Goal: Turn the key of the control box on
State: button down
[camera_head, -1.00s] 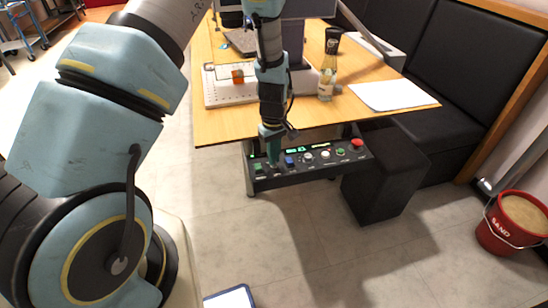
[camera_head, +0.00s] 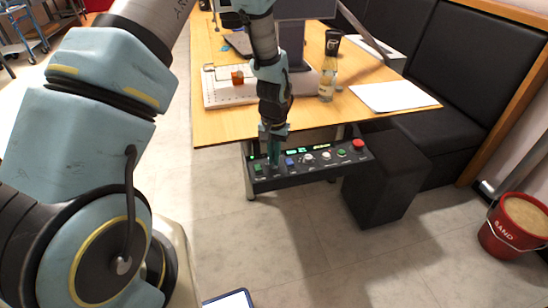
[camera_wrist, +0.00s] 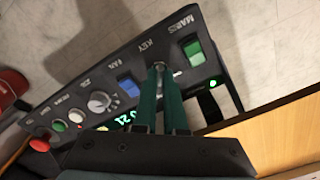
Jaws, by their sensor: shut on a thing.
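The control box (camera_head: 318,172) is a dark panel under the table's front edge, with a row of buttons, switches and a knob. It also fills much of the wrist view (camera_wrist: 112,68). The key spot, labelled KEY, lies between a green MAINS switch (camera_wrist: 193,52) and a blue FAN switch (camera_wrist: 129,88). My gripper (camera_wrist: 158,70) has its two teal fingers close together on the key there. The fingers hide most of the key, so its angle cannot be told. In the head view my gripper (camera_head: 274,160) reaches down to the left part of the box. A green light glows beside MAINS.
The wooden table (camera_head: 225,125) stands above and behind the box. A bottle (camera_head: 327,80) and white paper (camera_head: 393,96) are on it. A black block (camera_head: 385,190) stands at the box's right. A red sand bucket (camera_head: 515,225) is farther right.

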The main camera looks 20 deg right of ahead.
jog(key=shift+m, duration=0.9)
jog(key=c, duration=1)
grip_release()
notch_tip(320, 180, up, 11)
jog(key=shift+f+b, duration=0.1)
jog(key=shift+b, duration=0.65)
